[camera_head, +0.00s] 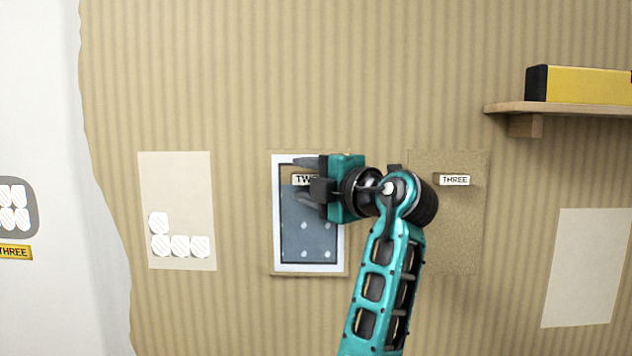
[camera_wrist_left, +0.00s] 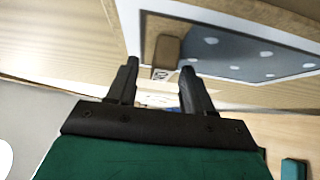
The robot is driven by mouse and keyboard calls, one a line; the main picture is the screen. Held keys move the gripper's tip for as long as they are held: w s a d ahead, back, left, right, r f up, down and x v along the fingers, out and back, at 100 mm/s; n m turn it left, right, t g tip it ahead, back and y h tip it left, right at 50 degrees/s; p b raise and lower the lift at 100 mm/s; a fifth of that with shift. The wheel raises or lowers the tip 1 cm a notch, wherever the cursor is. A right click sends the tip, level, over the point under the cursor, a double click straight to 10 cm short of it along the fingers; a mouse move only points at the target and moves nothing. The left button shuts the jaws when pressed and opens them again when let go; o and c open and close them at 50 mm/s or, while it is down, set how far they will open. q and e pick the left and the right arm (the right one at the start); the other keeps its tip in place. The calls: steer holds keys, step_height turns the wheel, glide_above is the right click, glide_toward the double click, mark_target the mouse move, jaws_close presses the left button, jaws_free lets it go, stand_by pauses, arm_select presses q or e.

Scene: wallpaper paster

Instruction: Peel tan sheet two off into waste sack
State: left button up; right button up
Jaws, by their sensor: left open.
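A blue-grey panel with white dots and a pale border (camera_head: 308,235) is on the striped wall, with a narrow tan margin at its right and bottom edges. A small label reading TWO (camera_head: 299,180) is near its top, partly hidden by my gripper. My left gripper (camera_head: 304,180) is open in front of this panel, its fingers above and below the label. In the left wrist view, a brown tab (camera_wrist_left: 166,50) stands out from the panel (camera_wrist_left: 240,52) near the open fingers (camera_wrist_left: 158,72); contact cannot be told. I see no waste sack. My right gripper is out of view.
A tan textured sheet labelled THREE (camera_head: 452,230) is to the right, partly behind my arm. A pale sheet with several white patches (camera_head: 178,185) is to the left, and a blank one (camera_head: 582,270) far right. A shelf (camera_head: 570,109) holding a yellow-and-black box (camera_head: 590,85) juts out upper right.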

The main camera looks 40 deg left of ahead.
arm_select(q)
jaws_close()
stand_by(0.5)
steer(key=shift+d+f, duration=0.1)
steer(key=shift+s+d+b, duration=0.6)
steer(key=shift+s+d, duration=0.15)
steer(key=shift+s, duration=0.2)
steer(key=shift+s+d+b, duration=0.6)
steer(key=shift+s+d, duration=0.15)
steer(key=shift+s, duration=0.15)
steer(key=shift+s+d, duration=0.1)
steer(key=s+d+b, duration=0.3)
steer(key=s+d, duration=0.1)
steer(key=s, duration=0.1)
steer(key=shift+s+d, duration=0.15)
steer(key=shift+d, duration=0.05)
stand_by(0.4)
